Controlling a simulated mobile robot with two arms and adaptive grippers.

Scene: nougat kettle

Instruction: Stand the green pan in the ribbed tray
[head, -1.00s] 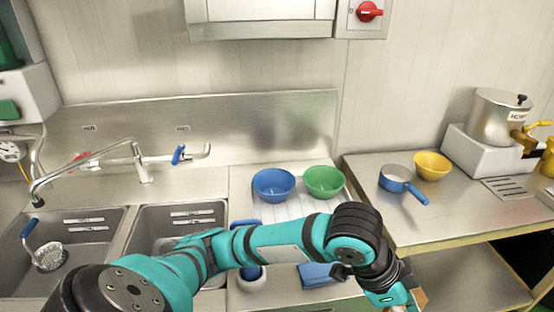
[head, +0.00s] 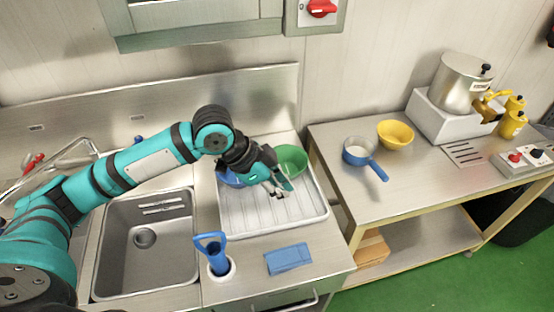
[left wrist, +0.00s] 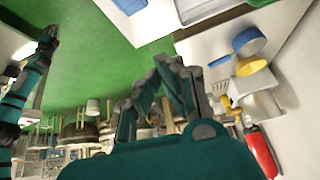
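No green pan with a handle shows. A green bowl (head: 292,160) sits at the back of the ribbed tray (head: 265,215), partly hidden by my left arm. A blue bowl (head: 232,181) stands beside it, mostly hidden behind the arm. My left gripper (head: 277,193) is over the tray, just in front of the green bowl. Its fingers show in the left wrist view (left wrist: 160,75), with nothing seen held; their opening is unclear. At that view's left edge, another teal arm of mine ends in a small dark tip (left wrist: 50,32), too small to read.
A sink (head: 145,240) lies left of the tray. A blue-handled brush in a white holder (head: 218,262) and a blue cloth (head: 288,259) are in front. The right table holds a blue saucepan (head: 360,154), a yellow bowl (head: 395,135) and a kettle (head: 460,82).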

